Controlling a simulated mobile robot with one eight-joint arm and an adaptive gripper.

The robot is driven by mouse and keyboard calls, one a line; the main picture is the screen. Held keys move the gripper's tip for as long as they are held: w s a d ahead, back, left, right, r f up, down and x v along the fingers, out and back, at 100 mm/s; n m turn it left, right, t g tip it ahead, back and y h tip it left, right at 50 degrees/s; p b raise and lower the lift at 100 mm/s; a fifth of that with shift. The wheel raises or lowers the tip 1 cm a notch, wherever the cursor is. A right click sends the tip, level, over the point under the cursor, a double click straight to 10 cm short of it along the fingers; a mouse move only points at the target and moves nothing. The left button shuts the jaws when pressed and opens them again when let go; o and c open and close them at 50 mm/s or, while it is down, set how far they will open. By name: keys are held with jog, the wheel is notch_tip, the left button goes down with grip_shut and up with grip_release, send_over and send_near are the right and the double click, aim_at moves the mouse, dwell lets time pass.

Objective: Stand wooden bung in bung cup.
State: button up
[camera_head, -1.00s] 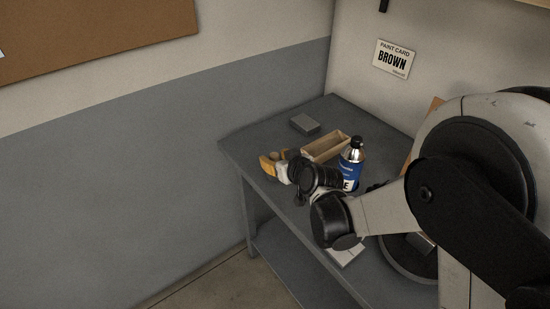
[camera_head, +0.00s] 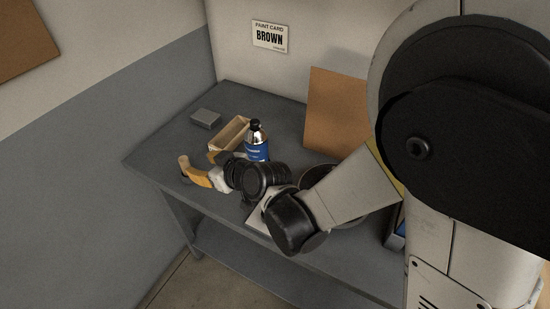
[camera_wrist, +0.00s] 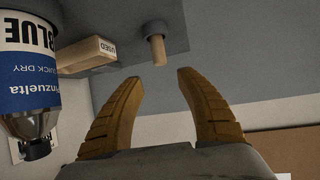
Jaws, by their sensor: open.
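In the wrist view, where things appear upside down, the wooden bung (camera_wrist: 158,50) is a short light-brown peg. It sticks out of a wider grey-brown round piece (camera_wrist: 153,28), which looks like the bung cup, on the grey table. How deep it sits I cannot tell. My gripper (camera_wrist: 154,80) is open, with its two ochre fingers apart. The bung appears beyond the fingertips, in line with the gap, and nothing is held.
A blue paint bottle (camera_head: 256,150) stands close beside my gripper and is large in the wrist view (camera_wrist: 28,75). Behind is an open wooden box (camera_head: 229,134), labelled USED in the wrist view (camera_wrist: 88,54). A grey block (camera_head: 205,118) lies near the table's (camera_head: 152,158) back left.

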jog(key=s+d+r+m+h, duration=0.1)
jog(key=d+r+m+h, duration=0.2)
jog(key=d, duration=0.8)
jog(key=s+d+r+m+h, duration=0.15)
jog(key=d+r, duration=0.25)
jog(key=d, duration=0.7)
jog(key=s+d+m+h, duration=0.2)
jog(key=s+d, duration=0.3)
jog(key=d, duration=0.3)
jog(key=s+d+r+m+h, duration=0.1)
jog(key=s+d+m+h, duration=0.2)
jog(key=s+d, duration=0.2)
jog(key=d, duration=0.3)
jog(key=shift+s+d+m+g, duration=0.3)
jog(key=shift+s+d+m, duration=0.05)
jog(key=shift+d, duration=0.05)
